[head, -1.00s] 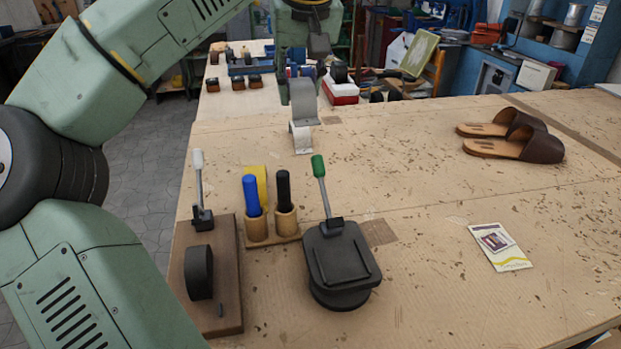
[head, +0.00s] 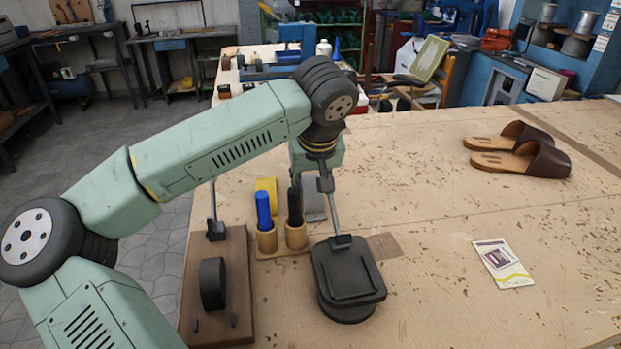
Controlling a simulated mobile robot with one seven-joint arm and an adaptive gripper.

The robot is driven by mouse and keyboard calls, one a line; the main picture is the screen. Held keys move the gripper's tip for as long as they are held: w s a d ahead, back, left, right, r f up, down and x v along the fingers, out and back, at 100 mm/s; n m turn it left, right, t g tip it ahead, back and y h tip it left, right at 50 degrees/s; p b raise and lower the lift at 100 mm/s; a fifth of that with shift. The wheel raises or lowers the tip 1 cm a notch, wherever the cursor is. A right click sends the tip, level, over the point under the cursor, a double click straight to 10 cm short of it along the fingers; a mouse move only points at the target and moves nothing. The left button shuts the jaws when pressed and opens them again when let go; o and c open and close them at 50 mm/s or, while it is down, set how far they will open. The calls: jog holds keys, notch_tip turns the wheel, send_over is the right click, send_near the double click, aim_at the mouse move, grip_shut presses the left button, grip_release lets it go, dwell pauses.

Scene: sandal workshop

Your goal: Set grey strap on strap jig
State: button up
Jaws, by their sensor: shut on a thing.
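My gripper (head: 325,184) points down in the middle of the head view, mostly hidden behind my wrist, with its fingertips not clear. It is shut on the grey strap (head: 314,204), which shows partly behind the black-handled tool. Two fixtures stand on the near bench, and I cannot tell for certain which is the strap jig. At the left, a brown board (head: 237,262) carries a black drum (head: 212,284), small pins and an upright lever. To its right is a black round-based clamp fixture (head: 347,277); its lever runs up towards my gripper. The strap is apart from the drum.
A leaflet (head: 502,264) and brown sandals (head: 520,152) lie to the right. The bench's middle right is clear.

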jog(key=shift+f+b, duration=0.2)
jog(key=shift+b, duration=0.1)
jog(key=o, duration=0.9)
jog(key=shift+r, duration=0.1)
jog(key=shift+c, duration=0.2)
jog(key=shift+r+p, duration=0.25)
jog(key=shift+p, duration=0.1)
jog(key=b+v, duration=0.3)
jog(key=v, duration=0.8)
jog(key=shift+s+r, duration=0.2)
jog(key=shift+r, duration=0.15)
jog(key=shift+o, duration=0.4)
jog(key=shift+d, duration=0.1)
